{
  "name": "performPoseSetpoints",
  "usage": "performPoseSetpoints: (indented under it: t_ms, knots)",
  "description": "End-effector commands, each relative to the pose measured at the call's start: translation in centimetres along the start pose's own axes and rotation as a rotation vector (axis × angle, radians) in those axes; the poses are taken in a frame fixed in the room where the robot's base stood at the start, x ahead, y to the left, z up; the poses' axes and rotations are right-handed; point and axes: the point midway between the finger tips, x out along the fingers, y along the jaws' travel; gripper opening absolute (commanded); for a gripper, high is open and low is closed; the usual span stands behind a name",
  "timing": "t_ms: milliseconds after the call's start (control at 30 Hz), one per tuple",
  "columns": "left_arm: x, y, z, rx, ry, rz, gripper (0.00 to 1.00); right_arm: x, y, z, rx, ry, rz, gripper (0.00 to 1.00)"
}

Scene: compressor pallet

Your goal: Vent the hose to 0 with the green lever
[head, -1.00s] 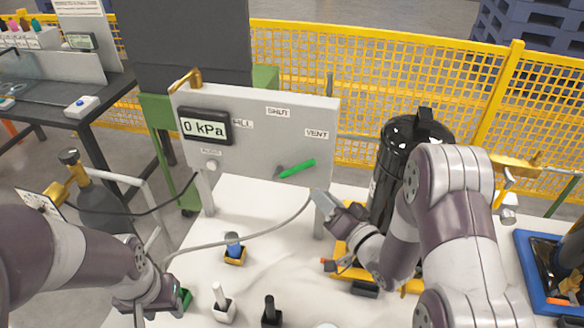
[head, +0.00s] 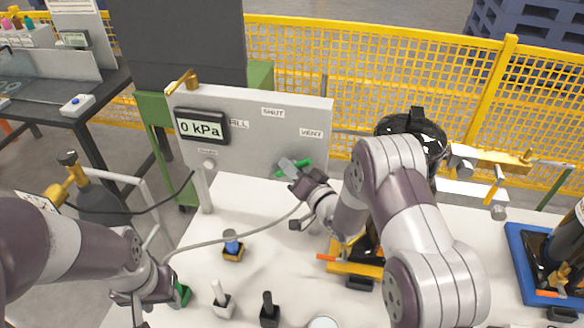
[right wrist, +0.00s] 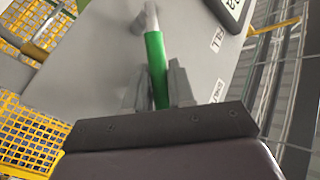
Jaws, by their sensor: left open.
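The grey panel (head: 240,150) has a display (head: 200,126) reading 0 kPa and labels FILL, SHUT and VENT (head: 311,133). The green lever (head: 304,164) lies right of its pivot, tilted slightly up, below the VENT label. My right gripper (head: 290,168) is at the lever and hides part of it. In the right wrist view, the green lever (right wrist: 156,68) runs between the two fingers (right wrist: 158,90); I cannot tell whether they press on it. A grey hose (head: 245,237) curves across the white table. My left gripper (head: 160,296) is open beside a green piece (head: 181,293) at the lower left.
A blue-topped part (head: 232,246) and two small upright handles (head: 221,300) stand on the table. A blue tray (head: 520,262) is at the right. A yellow fence (head: 400,75) runs behind.

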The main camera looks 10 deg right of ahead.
Motion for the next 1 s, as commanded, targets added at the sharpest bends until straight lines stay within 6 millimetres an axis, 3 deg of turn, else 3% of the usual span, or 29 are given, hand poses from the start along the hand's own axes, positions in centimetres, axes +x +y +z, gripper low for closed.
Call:
performPoseSetpoints:
  t_ms: [667,1000]
  knots:
    - [-0.3,0.0,0.0,0.0,0.0,0.0,0.44,0.1,-0.3,-0.1,-0.016,-0.013,0.008,0.0]
    - [-1.9,0.0,-0.2,0.0,0.0,0.0,0.44,0.6,-1.4,-0.6,-0.106,-0.085,0.067,0.0]
